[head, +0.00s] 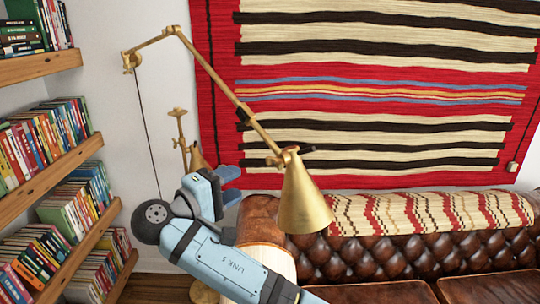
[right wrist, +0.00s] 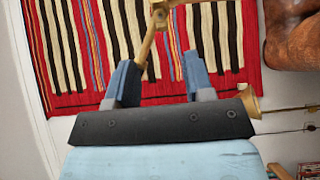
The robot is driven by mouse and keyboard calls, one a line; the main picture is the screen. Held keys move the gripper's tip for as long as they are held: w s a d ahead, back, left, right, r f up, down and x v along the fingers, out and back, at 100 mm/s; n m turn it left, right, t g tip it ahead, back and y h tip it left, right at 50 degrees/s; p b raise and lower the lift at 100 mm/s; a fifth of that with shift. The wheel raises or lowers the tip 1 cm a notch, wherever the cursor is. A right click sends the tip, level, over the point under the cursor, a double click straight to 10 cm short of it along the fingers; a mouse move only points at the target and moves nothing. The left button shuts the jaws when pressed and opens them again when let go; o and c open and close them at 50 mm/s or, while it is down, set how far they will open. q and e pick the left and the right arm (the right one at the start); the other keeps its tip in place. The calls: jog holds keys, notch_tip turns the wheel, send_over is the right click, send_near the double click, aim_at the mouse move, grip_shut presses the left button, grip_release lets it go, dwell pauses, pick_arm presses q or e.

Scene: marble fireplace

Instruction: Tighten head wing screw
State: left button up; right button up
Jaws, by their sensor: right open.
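A brass lamp has a long jointed arm (head: 216,72) and a cone-shaped head (head: 304,205). A small brass joint (head: 289,157) tops the head; the wing screw cannot be told clearly from it. My right gripper (head: 231,184) is left of the lamp head, apart from it, with its blue fingers pointing right. In the right wrist view, the gripper (right wrist: 160,80) is open. A brass joint (right wrist: 160,16) shows beyond the fingertips, and a brass rod runs down from it toward the left finger. Nothing is seen gripped. My left gripper is not in view.
A brown leather sofa (head: 375,261) with a striped throw (head: 430,212) stands at the lower right. A striped rug (head: 390,60) hangs on the wall. Wooden bookshelves (head: 50,165) stand at the left. Another brass piece (head: 180,128) stands behind my right arm.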

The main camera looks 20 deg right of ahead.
aim_at(272, 164)
jog(key=p+x, duration=0.3)
jog(key=x, duration=0.8)
jog(key=shift+d, duration=0.15)
jog(key=shift+w+d, duration=0.25)
jog(key=shift+d, duration=0.25)
jog(key=shift+a, duration=0.1)
grip_shut()
